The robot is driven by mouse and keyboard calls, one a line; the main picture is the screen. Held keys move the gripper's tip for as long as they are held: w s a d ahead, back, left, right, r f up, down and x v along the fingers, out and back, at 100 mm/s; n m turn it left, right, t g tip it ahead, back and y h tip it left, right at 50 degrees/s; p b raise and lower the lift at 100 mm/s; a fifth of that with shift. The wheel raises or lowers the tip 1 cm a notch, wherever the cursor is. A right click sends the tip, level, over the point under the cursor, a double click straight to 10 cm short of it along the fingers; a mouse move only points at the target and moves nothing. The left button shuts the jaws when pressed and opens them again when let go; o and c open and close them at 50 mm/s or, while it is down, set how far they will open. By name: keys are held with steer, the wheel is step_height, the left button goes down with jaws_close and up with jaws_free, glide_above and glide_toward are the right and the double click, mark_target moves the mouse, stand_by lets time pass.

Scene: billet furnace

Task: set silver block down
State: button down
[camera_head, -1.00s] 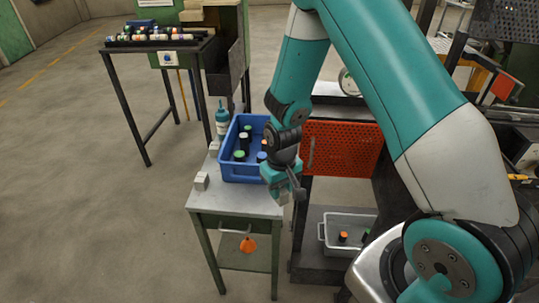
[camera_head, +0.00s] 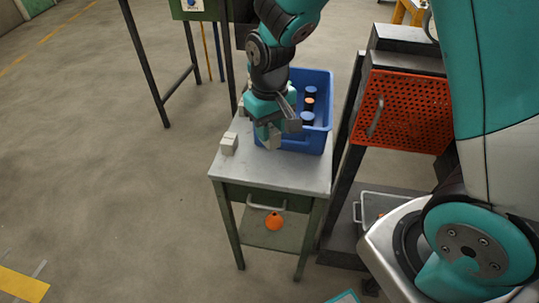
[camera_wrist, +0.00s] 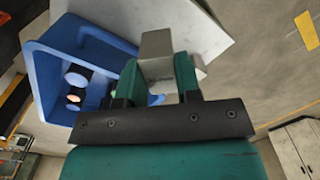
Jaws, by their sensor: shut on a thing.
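The silver block (camera_wrist: 157,47) is held between the two teal fingers of my gripper (camera_wrist: 158,72) in the wrist view. In the head view my gripper (camera_head: 268,132) points down over the grey table top (camera_head: 300,172), in front of the blue bin. The block shows only in part there, and I cannot tell whether it touches the table top. A pale block (camera_head: 229,143) stands on the table's left side, to the left of my gripper.
The blue bin (camera_head: 325,98) holds several dark cylinders with coloured caps and stands close behind my gripper. The table's front part is clear. A red perforated panel (camera_head: 405,110) is to the right. An orange object (camera_head: 274,221) is on the lower shelf.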

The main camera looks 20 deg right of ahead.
step_height(320, 180, down, 10)
steer(key=shift+f, duration=0.1)
stand_by(0.4)
steer(key=shift+f, duration=0.1)
steer(key=c, duration=1.1)
jaws_free()
